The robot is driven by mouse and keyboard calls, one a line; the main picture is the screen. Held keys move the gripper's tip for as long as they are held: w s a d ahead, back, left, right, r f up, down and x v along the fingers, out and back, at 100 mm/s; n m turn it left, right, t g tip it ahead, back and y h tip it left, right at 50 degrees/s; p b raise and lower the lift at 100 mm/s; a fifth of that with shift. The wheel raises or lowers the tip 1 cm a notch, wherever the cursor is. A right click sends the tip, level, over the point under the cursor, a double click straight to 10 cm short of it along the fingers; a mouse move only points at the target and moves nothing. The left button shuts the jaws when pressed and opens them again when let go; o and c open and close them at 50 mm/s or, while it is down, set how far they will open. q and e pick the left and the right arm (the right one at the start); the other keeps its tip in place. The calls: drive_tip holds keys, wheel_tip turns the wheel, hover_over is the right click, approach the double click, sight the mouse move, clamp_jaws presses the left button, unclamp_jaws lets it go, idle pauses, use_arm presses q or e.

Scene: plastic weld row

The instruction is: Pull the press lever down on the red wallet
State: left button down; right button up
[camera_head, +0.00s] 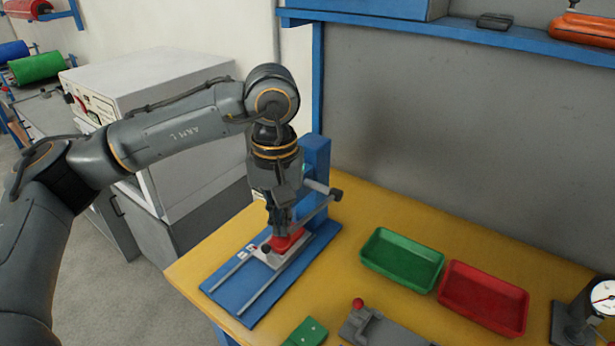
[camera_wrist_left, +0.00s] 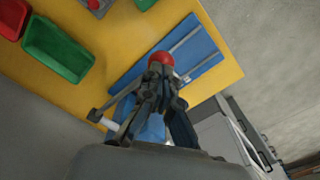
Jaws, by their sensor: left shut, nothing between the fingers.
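The blue press (camera_head: 317,160) stands on the yellow table, with a blue base and two rails. Its grey lever (camera_head: 316,210) slopes down from the dark hub at right towards my fingertips; it also shows in the wrist view (camera_wrist_left: 118,96). A round red knob (camera_wrist_left: 161,59) shows just beyond my fingertips there. The red wallet (camera_head: 289,243) lies low under my gripper on the pale carriage (camera_head: 262,258), partly hidden; knob and wallet are hard to tell apart in the head view. My left gripper (camera_head: 279,229) points down, shut and empty, close to the knob; contact is unclear.
A green tray (camera_head: 402,260) and a red tray (camera_head: 484,298) sit right of the press. A grey fixture with a red knob (camera_head: 358,303), a green piece (camera_head: 307,332) and a dial gauge (camera_head: 602,296) are nearer the front. A blue shelf (camera_head: 440,27) runs overhead.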

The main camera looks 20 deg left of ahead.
use_arm(q)
drive_tip(key=shift+f, duration=0.2)
drive_tip(key=w+d+r+p, duration=0.1)
drive_tip(key=w+r+p, duration=0.1)
drive_tip(key=r+p, duration=0.3)
drive_tip(key=w+r+p, duration=0.2)
drive_tip(key=r+p, duration=0.3)
drive_tip(key=r, duration=0.4)
drive_tip(key=shift+w+d+r, duration=0.35)
drive_tip(key=shift+w, duration=0.05)
drive_tip(key=shift+f, duration=0.1)
idle(0.6)
